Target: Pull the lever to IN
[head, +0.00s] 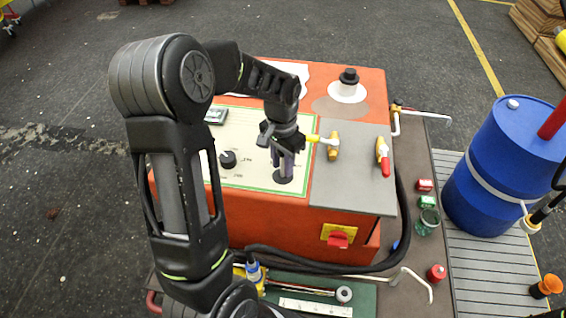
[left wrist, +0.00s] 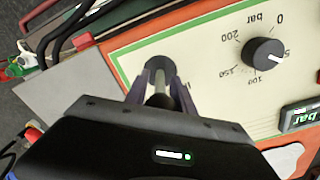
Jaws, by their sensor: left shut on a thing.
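The lever is a thin stem rising from a round dark base (head: 283,178) on the cream, green-edged panel (head: 240,172) of the orange machine. My left gripper (head: 283,164) reaches down over it from above. In the left wrist view, the fingers of my left gripper (left wrist: 160,92) are shut on the lever's grey stem (left wrist: 161,82), close above its base. An upside-down panel marking, partly hidden, shows beside the fingers; the IN label is not clearly readable.
A black dial (head: 228,159) with a bar scale and a small display (head: 215,115) are on the same panel. A grey plate (head: 352,180) with yellow and red-handled valves lies to the right. A blue drum (head: 505,155) stands further right. A black hose runs along the machine's front.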

